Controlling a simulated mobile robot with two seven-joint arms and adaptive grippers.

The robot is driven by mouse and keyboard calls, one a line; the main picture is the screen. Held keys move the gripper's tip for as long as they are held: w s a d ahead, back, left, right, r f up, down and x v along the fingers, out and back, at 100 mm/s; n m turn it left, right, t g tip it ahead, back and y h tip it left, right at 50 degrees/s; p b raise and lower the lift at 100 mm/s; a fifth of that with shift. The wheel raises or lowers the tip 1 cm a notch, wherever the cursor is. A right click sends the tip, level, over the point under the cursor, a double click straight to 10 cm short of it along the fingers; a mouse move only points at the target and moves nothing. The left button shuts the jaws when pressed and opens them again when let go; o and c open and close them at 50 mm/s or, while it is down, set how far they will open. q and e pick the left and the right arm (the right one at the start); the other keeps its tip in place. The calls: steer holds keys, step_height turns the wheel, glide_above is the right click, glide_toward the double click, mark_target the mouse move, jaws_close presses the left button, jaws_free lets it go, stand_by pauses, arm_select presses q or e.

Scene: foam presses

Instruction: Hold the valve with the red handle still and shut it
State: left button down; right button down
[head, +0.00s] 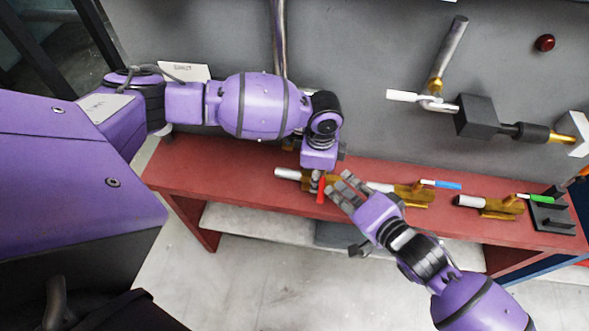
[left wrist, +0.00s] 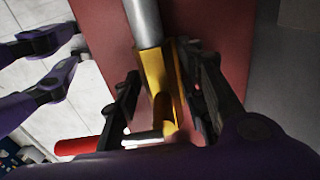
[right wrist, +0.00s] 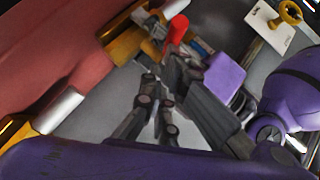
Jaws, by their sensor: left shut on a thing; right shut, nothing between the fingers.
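The red-handled valve has a brass body (left wrist: 155,75) and a pale pipe (head: 287,173), lying on the red bench. Its red handle (head: 321,190) sticks out towards the bench's front edge, roughly crosswise to the pipe. The handle shows in the left wrist view (left wrist: 76,146) and right wrist view (right wrist: 178,28). My left gripper (head: 318,172) is shut on the valve body, a finger on each side. My right gripper (head: 343,188) is shut and empty, just right of the red handle; I cannot tell whether it touches. My left gripper partly hides the body in the head view.
A blue-handled valve (head: 408,192) lies right of my right gripper. A green-handled valve (head: 490,206) and a black bracket (head: 552,212) lie farther right on the red bench (head: 225,172). A pipe assembly (head: 478,115) juts from the grey wall behind.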

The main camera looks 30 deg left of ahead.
arm_select(q)
steer(key=shift+d, duration=0.35)
steer(key=shift+a, duration=0.3)
steer(key=c, duration=1)
jaws_free()
steer(key=shift+w, duration=0.1)
arm_select(e)
steer(key=s+d+r, duration=0.3)
steer(key=d+r, duration=0.2)
steer(key=d, duration=0.6)
steer(key=shift+s+d+r, duration=0.2)
steer(key=shift+r, duration=0.05)
arm_select(q)
steer(key=shift+r, duration=0.1)
